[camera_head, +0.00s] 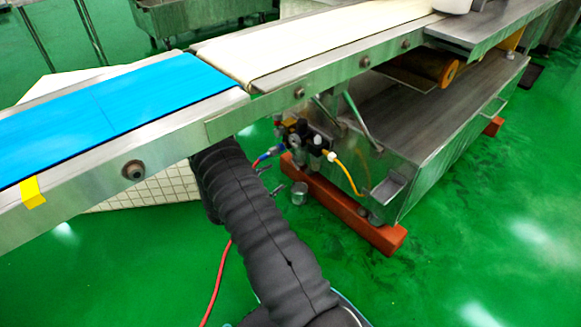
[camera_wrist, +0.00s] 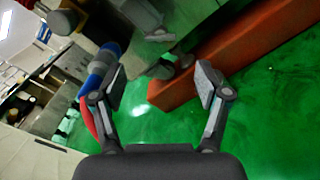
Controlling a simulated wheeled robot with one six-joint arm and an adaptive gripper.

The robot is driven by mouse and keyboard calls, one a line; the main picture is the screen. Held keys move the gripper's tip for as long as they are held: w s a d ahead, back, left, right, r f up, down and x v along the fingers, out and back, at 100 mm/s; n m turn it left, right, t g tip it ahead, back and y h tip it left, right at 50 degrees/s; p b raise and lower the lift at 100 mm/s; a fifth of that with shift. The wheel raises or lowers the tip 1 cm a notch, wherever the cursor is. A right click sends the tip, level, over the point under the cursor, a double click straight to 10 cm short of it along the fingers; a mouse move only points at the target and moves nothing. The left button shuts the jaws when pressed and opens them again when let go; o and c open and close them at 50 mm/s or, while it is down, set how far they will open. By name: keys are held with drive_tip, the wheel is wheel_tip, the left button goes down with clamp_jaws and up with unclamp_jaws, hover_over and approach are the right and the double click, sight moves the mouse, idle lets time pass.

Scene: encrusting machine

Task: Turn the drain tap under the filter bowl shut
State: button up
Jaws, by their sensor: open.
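The small air filter and regulator unit (camera_head: 305,140) hangs below the conveyor on the machine's near side in the head view. Its filter bowl and drain tap are too small there to tell apart. In the wrist view my gripper (camera_wrist: 158,88) is open, its two pads wide apart with nothing held between them. A grey and dark fitting (camera_wrist: 168,66) shows beyond the gap between the pads; I cannot tell whether it is the tap or a machine foot.
A blue hose connector (camera_wrist: 103,62) with a red hose (camera_wrist: 88,115) is close beside the left finger. An orange-red beam (camera_wrist: 235,60) lies behind the right finger. The conveyor's side rail (camera_head: 190,135) passes above my arm.

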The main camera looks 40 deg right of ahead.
sight(297, 163)
drive_tip(key=d, duration=0.8)
drive_tip(key=shift+w+d+b, duration=0.3)
drive_tip(key=shift+w+d, duration=0.05)
drive_tip(key=c, duration=1.2)
